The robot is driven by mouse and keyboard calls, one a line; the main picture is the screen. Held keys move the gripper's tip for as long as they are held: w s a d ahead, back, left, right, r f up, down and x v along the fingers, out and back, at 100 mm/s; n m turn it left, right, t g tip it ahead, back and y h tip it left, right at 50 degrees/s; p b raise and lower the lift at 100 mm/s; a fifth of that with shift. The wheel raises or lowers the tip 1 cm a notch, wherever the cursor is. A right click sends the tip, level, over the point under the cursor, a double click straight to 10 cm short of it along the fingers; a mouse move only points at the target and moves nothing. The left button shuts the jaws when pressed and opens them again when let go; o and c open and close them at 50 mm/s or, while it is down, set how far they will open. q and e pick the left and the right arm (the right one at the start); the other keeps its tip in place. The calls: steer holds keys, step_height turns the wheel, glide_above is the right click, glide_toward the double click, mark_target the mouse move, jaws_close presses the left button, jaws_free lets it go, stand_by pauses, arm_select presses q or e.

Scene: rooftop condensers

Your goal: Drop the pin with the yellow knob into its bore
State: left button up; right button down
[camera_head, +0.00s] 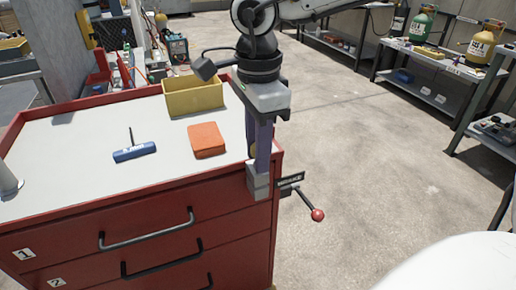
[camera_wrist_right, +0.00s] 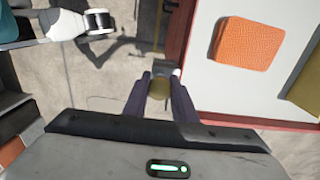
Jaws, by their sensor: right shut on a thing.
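My right gripper (camera_head: 258,158) points straight down at the front right corner of the red cart (camera_head: 150,220). Its purple fingers are shut on the yellow knob (camera_wrist_right: 159,88), which also shows partly between them in the head view (camera_head: 253,150). The pin's shank below the knob is hidden. A grey block (camera_head: 258,182) is mounted on the cart's corner directly below the fingers; it shows just past the knob in the wrist view (camera_wrist_right: 167,69). The bore's opening is hidden, so I cannot tell whether the pin is in it. My left gripper is not in view.
A brake lever with a red ball (camera_head: 317,215) sticks out right of the corner. On the cart top lie an orange pad (camera_head: 206,140), a blue T-handled tool (camera_head: 134,152) and a yellow bin (camera_head: 193,96). The floor to the right is clear.

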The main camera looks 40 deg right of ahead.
steer(key=c, duration=1.4)
jaws_free()
step_height(320, 180, up, 10)
steer(key=shift+r+p, duration=0.15)
steer(key=shift+p, duration=0.6)
